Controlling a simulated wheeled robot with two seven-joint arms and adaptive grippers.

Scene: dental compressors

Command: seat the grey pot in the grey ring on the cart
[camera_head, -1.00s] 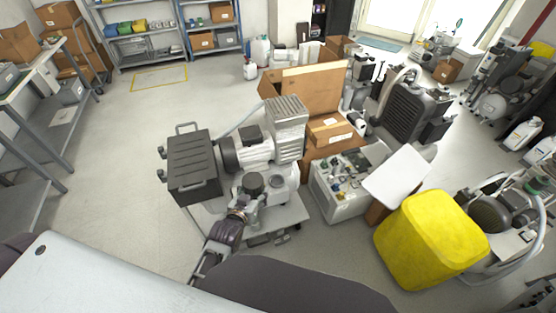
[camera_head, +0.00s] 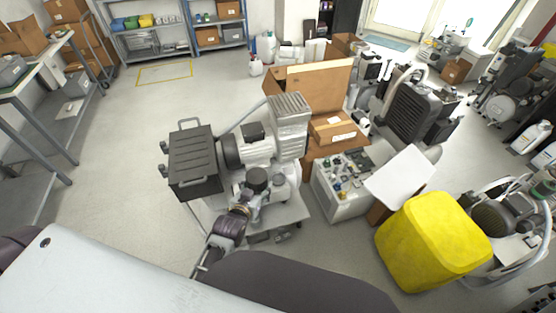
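The dark grey round pot (camera_head: 257,178) is at the front of the compressor on the cart (camera_head: 292,217). The grey ring cannot be told apart from the parts around the pot. My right gripper (camera_head: 252,204) is close in front of and below the pot, at the end of the arm rising from the bottom. The fingertips are small and blend with the grey parts, so their opening and any contact with the pot are unclear. My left gripper is out of view.
The floor left of the cart is clear.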

